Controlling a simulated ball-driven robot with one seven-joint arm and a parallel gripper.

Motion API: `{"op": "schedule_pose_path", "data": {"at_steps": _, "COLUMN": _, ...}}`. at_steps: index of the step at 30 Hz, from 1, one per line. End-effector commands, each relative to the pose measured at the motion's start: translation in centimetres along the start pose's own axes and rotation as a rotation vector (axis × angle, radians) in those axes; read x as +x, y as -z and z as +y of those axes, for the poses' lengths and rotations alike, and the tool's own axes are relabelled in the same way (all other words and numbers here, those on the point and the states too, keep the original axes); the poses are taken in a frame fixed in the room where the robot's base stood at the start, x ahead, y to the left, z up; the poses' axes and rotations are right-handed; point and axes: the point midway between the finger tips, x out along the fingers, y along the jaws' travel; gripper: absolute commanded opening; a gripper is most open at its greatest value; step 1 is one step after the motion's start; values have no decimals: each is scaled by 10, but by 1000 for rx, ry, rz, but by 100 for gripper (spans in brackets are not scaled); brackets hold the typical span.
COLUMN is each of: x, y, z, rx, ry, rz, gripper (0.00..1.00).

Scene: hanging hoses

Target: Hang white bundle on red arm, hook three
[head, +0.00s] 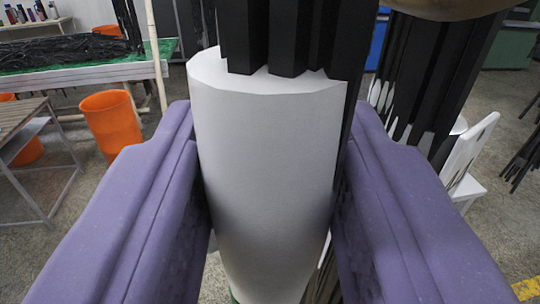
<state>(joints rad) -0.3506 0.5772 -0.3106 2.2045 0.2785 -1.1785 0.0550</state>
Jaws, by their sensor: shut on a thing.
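The white bundle (265,170) fills the middle of the head view as an upright white wrap with black hose lengths (285,40) coming out of its top. My gripper (268,210) has its two purple fingers on the left and right sides of the white wrap and is shut on it. The wrap's lower end runs towards the bottom edge, with a bit of green showing there. No red arm and no hook can be made out in this view.
More black hoses (435,80) hang close behind on the right, near a white chair (470,160). Orange buckets (112,125), a metal-framed table (25,125) and a green-topped bench (80,65) with black material stand at the left. Grey floor shows between them.

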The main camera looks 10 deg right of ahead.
Motion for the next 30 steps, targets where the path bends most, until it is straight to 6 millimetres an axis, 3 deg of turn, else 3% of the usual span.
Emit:
{"op": "schedule_pose_path", "data": {"at_steps": 15, "x": 11, "y": -30, "z": -2, "rx": 1, "ry": 0, "rz": 6, "gripper": 0}}
{"op": "schedule_pose_path", "data": {"at_steps": 30, "x": 12, "y": -36, "z": -2, "rx": 1, "ry": 0, "rz": 6, "gripper": 0}}
